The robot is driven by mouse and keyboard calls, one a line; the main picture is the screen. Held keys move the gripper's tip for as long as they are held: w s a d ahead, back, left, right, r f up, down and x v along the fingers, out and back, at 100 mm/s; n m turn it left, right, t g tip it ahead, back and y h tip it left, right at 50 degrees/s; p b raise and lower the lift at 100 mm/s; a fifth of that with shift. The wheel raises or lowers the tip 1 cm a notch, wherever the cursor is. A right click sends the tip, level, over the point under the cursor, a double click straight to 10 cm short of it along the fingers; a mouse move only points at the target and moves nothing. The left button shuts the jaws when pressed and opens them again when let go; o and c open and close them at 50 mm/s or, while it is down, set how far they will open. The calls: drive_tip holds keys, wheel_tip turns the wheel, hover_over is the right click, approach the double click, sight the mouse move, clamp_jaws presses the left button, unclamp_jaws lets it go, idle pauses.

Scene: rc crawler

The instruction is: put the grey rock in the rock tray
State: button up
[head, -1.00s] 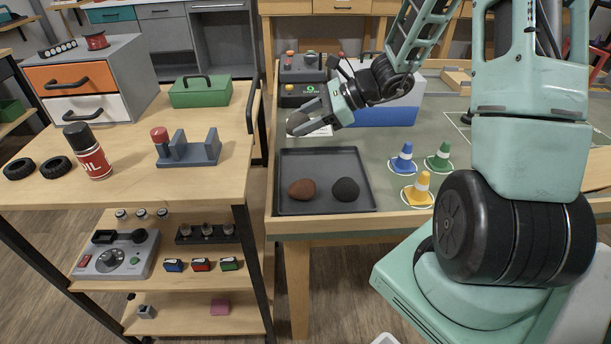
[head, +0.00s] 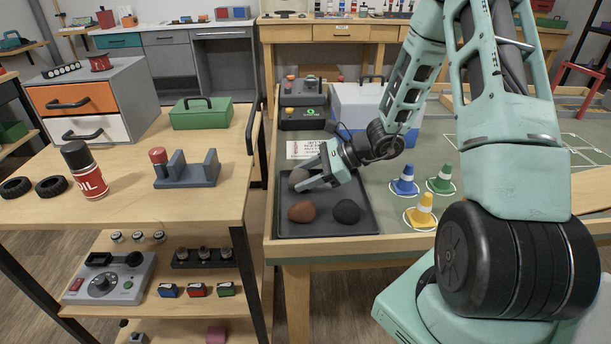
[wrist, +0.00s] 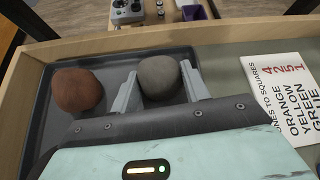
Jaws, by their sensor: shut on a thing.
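The grey rock (head: 298,176) is between the fingers of my gripper (head: 305,180), which is shut on it. The grey rock also shows between the two fingers in the wrist view (wrist: 160,78). It is over the back left part of the dark rock tray (head: 368,212); I cannot tell whether it touches the tray floor. A reddish-brown rock (head: 301,211) and a black rock (head: 347,211) lie in the front part of the tray. The brown rock shows left of my fingers in the wrist view (wrist: 78,90); the black rock is hidden there.
Blue (head: 405,180), green (head: 441,180) and yellow (head: 421,212) cones stand right of the tray. A printed card (head: 304,149) lies behind it. A control box (head: 303,117) and a blue-and-white case (head: 372,110) stand at the back. A wooden rim edges the table.

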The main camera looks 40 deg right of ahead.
drive_tip(key=shift+f, duration=0.2)
drive_tip(key=o, duration=1.1)
drive_tip(key=shift+r, duration=0.1)
